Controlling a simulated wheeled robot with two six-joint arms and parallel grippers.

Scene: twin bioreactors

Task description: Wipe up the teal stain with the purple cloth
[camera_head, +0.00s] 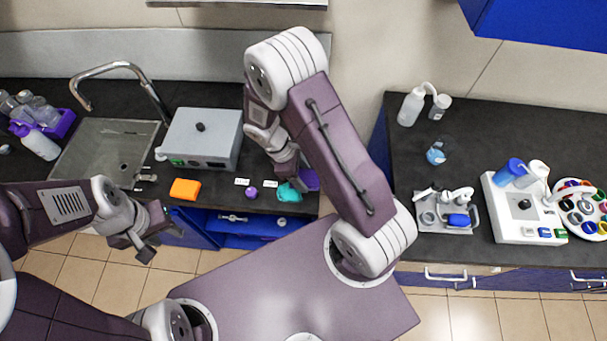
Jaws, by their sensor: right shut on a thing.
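The teal stain (289,193) lies near the front edge of the dark counter left of centre. The purple cloth (310,180) is at the stain's right side, partly hidden by my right arm. My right gripper (291,183) points down over this spot and is shut on the purple cloth. The cloth and stain appear to touch or overlap; exact contact is hard to tell. My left gripper (155,238) is open and empty, in front of the counter's edge below the orange block.
An orange block (185,189), a small purple object (252,193) and small white labels (242,182) lie along the counter front. A grey box (203,140) stands behind them, beside the sink (104,150). The right counter holds bottles (411,107), a tray (447,222) and a white device (520,210).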

